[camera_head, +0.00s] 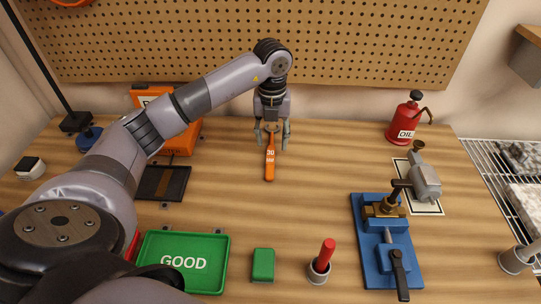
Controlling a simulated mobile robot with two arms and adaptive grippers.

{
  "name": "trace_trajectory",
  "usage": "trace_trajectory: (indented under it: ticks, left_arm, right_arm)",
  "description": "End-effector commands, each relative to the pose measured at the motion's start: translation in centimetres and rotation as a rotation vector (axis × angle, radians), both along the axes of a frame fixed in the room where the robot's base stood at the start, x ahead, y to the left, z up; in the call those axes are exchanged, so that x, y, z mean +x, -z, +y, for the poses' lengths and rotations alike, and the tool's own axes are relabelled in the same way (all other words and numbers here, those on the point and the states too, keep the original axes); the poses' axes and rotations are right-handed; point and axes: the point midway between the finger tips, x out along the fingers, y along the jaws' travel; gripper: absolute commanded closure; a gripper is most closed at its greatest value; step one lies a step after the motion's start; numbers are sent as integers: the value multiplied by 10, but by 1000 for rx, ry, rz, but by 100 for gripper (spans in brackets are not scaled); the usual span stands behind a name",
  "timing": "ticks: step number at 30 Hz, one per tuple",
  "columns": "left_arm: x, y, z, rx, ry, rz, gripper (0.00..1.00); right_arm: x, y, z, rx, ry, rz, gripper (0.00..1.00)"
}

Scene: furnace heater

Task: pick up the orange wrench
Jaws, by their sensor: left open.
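The orange wrench (269,164) lies flat on the wooden table near its back edge, with its handle toward me. My left gripper (271,144) points down over the far end of the wrench. Its two fingers are apart, one on each side of the wrench head. I cannot tell whether the fingers touch the table or the wrench. My right gripper is not in view.
A green GOOD tray (222,250), a green block (263,264) and a red-handled tool in a cup (320,262) stand at the front. A blue vise fixture (371,243) and a red oil can (404,122) are at right. A pegboard (350,45) backs the table. The table around the wrench handle is clear.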

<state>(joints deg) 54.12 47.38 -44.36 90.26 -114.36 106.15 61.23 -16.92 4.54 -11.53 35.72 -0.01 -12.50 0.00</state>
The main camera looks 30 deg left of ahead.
Motion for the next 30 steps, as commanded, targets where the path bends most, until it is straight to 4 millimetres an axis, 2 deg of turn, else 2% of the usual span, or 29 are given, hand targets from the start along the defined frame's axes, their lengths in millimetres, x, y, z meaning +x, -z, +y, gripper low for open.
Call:
trace_trajectory:
  ticks: [6, 10, 19, 30]
  left_arm:
    - [-11, 27, -1, 1, 1, 5, 57]
    - [-10, 43, -1, 0, 0, 4, 57]
    - [-9, 49, -1, 1, 0, 1, 57]
    - [-9, 49, -1, 0, 0, 1, 81]
  right_arm:
    - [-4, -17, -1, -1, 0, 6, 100]
    - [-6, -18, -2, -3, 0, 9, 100]
    - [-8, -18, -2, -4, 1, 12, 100]
    - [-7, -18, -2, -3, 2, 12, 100]
